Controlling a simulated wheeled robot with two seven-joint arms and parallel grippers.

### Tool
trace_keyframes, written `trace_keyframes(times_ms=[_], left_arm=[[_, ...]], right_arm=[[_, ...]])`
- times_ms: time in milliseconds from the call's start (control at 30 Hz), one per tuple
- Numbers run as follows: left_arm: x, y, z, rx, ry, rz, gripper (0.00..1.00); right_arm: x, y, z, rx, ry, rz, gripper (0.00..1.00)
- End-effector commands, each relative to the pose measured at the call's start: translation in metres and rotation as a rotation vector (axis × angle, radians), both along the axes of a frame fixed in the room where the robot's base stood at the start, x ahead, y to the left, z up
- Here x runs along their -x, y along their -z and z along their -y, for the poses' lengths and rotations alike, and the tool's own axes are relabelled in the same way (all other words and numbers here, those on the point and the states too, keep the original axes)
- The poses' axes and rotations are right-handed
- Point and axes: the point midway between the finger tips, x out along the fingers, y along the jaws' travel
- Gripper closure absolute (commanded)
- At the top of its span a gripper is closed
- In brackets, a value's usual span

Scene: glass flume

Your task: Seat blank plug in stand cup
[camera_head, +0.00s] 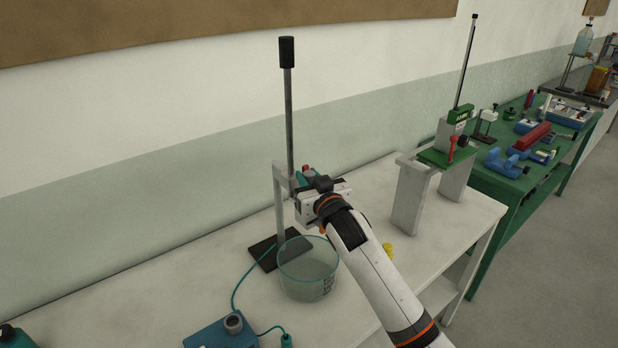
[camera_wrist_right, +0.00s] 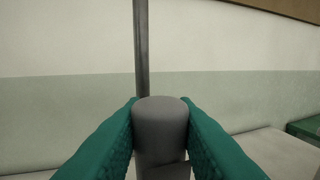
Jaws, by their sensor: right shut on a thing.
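My right gripper (camera_head: 303,182) is at the stand, with its teal fingers just in front of the upright rod (camera_head: 289,120). In the right wrist view the fingers (camera_wrist_right: 160,125) are shut on a grey, flat-topped cylinder (camera_wrist_right: 160,108), which looks like the blank plug. The stand has a black base (camera_head: 264,252), a black-capped rod and a grey side bracket (camera_head: 278,205). I cannot make out the stand cup clearly; a grey edge shows below the cylinder in the wrist view, and I cannot tell whether they touch. My left gripper is not in view.
A clear glass beaker (camera_head: 308,270) stands just below my right gripper. A blue device (camera_head: 222,333) with a teal cable is in front. A small yellow thing (camera_head: 388,251) lies right of my arm. A grey bench-like support (camera_head: 410,195) with a green clamp stands farther right.

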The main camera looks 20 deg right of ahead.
Motion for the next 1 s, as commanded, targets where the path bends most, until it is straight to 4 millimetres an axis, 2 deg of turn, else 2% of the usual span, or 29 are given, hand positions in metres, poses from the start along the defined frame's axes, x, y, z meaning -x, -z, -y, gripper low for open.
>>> trace_keyframes(times_ms=[133, 167, 300, 667, 833, 1000], left_arm=[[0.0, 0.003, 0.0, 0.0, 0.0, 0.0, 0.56], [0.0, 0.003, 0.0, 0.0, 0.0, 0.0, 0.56], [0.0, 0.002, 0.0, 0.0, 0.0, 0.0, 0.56], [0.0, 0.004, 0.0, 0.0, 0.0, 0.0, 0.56], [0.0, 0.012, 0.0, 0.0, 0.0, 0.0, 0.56], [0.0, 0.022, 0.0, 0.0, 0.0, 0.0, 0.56]], right_arm=[[0.0, 0.004, 0.0, 0.0, 0.0, 0.001, 1.0], [0.0, 0.003, 0.0, 0.0, 0.0, 0.001, 0.71], [0.0, 0.003, 0.0, 0.0, 0.0, 0.001, 0.49], [0.004, 0.004, 0.0, 0.0, 0.0, 0.0, 0.49], [0.025, 0.006, 0.002, 0.0, 0.0, 0.0, 0.49], [0.06, 0.007, 0.005, -0.001, -0.001, 0.001, 0.49]])
